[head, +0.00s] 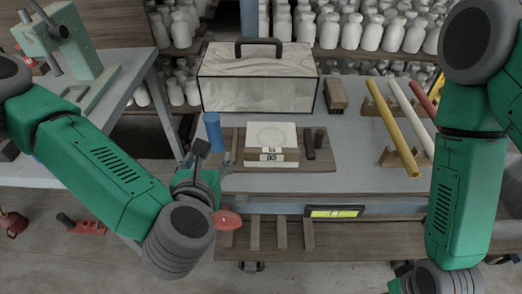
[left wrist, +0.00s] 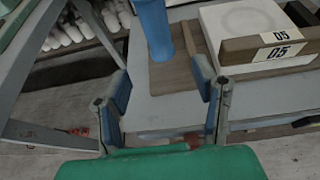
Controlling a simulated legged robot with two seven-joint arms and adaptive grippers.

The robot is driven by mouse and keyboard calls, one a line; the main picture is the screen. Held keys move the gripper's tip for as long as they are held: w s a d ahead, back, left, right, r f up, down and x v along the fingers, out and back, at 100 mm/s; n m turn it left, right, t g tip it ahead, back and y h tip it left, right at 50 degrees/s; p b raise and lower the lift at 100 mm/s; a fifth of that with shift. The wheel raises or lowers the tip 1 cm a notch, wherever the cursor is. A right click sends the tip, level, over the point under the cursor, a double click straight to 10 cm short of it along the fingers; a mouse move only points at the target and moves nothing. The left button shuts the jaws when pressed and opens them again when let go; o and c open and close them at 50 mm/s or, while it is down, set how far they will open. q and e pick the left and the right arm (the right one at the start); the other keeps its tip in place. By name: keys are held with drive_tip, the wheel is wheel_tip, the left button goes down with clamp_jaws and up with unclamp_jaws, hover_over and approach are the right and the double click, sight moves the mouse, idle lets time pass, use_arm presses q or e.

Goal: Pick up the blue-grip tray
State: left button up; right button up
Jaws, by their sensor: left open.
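A wooden board-like tray (head: 315,158) lies on the grey bench, bearing a white slab (head: 283,134) and a wooden strip with a "05" label. An upright blue cylindrical grip (head: 211,131) stands at its left end. The grip also shows in the left wrist view (left wrist: 151,28), beside the tray's wood (left wrist: 178,76); whether they are joined is unclear. My left gripper (head: 214,156) is open just in front of the grip. In the left wrist view, its two fingers (left wrist: 162,88) are spread with nothing between them, and the grip is beyond. My right gripper is out of view.
A marbled case (head: 257,80) with a dark handle stands behind the tray. Yellow (head: 391,127), white and red rods lie on wooden rests at right. Two dark pieces (head: 309,144) lie at the tray's right end. A green press (head: 65,40) stands on the left table.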

sight(211, 139)
use_arm(q)
drive_tip(key=x, duration=0.3)
drive_tip(key=shift+w+d+r, duration=0.1)
drive_tip(key=shift+d+r, duration=0.15)
drive_tip(key=shift+w+a+f, duration=0.2)
drive_tip(key=shift+w+a, duration=0.05)
drive_tip(key=shift+w, duration=0.25)
drive_tip(key=x, duration=0.4)
drive_tip(key=shift+w+a+r+b, duration=0.3)
drive_tip(key=shift+w, duration=0.05)
drive_tip(key=shift+w+d+f, duration=0.1)
drive_tip(key=shift+w+d, duration=0.05)
drive_tip(key=shift+w, duration=0.15)
drive_tip(key=shift+w+d, duration=0.1)
drive_tip(key=shift+d, duration=0.2)
drive_tip(key=shift+a, duration=0.1)
clamp_jaws()
drive_tip(key=shift+a, duration=0.15)
